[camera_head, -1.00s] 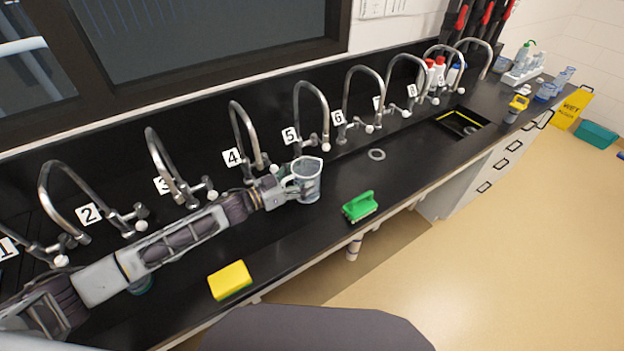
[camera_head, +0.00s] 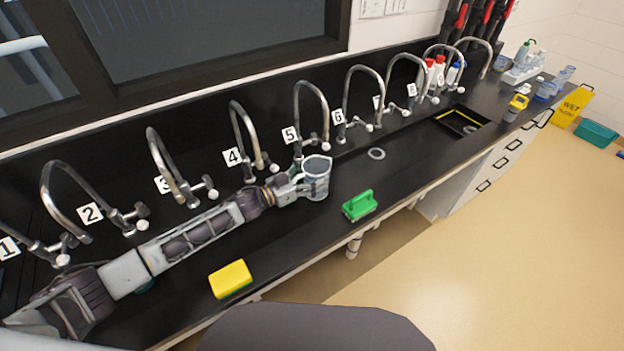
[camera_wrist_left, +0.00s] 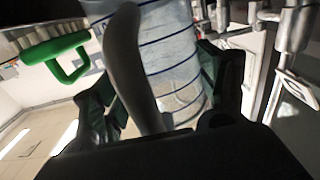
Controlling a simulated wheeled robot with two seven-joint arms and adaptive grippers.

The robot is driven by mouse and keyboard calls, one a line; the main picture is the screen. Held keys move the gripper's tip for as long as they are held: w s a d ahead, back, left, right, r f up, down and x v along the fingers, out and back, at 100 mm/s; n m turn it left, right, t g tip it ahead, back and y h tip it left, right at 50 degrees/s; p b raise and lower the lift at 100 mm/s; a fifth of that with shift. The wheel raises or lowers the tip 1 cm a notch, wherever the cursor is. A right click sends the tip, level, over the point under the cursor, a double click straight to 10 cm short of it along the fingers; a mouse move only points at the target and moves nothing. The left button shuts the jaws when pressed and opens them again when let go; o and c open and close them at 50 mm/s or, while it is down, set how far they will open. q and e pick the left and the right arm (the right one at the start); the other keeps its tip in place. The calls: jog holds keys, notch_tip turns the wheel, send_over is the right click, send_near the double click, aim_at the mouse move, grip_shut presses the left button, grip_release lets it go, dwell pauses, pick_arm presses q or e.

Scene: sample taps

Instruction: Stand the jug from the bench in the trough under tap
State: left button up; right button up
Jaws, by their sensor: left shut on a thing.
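The clear jug (camera_head: 317,180) is near tap 5, upright over the black bench, with its handle toward my left gripper. My left gripper (camera_head: 297,187) is shut on the jug. In the left wrist view the jug (camera_wrist_left: 170,60) fills the middle, with blue lines around its wall and its grey handle between the fingers of my left gripper (camera_wrist_left: 160,110). The numbered taps stand in a row along the back, with tap 5 (camera_head: 314,92) just behind the jug and tap 6 (camera_head: 365,75) to its right. I cannot tell whether the jug's base touches the surface. My right gripper is out of view.
A green brush (camera_head: 359,205) lies right of the jug near the front edge. A yellow sponge (camera_head: 230,279) lies at the front left. A small grey ring (camera_head: 376,154) and a dark sink opening (camera_head: 462,121) are further right.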

pick_arm(q)
jog(key=shift+f, duration=0.95)
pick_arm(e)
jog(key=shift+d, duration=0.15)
pick_arm(q)
jog(key=shift+f, duration=0.15)
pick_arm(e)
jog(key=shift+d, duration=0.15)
pick_arm(q)
jog(key=o, duration=1)
jog(key=shift+o, duration=0.2)
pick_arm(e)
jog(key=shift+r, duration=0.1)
